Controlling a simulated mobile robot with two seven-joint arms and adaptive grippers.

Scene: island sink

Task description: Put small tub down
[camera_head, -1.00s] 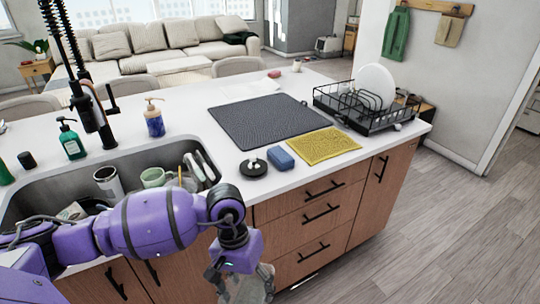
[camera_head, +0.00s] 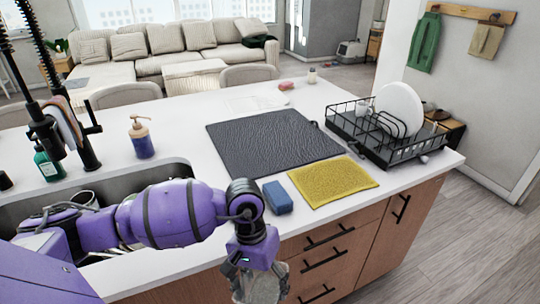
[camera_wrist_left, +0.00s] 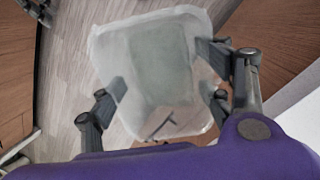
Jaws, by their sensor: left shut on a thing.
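The small tub (camera_wrist_left: 155,65) is translucent and whitish, with a rounded rectangular rim. In the left wrist view it sits between the fingers of my left gripper (camera_wrist_left: 165,85), which is shut on it. In the head view the tub (camera_head: 262,288) hangs below my left gripper (camera_head: 258,268), in front of the wooden drawers and below the counter edge. Its lower part is cut off by the picture's edge. My right gripper is not in view.
On the white counter are a dark drying mat (camera_head: 265,143), a yellow mat (camera_head: 333,182), a blue sponge (camera_head: 277,198) and a black dish rack (camera_head: 372,140) with a white plate. The sink (camera_head: 32,207) and a soap bottle (camera_head: 141,140) are left.

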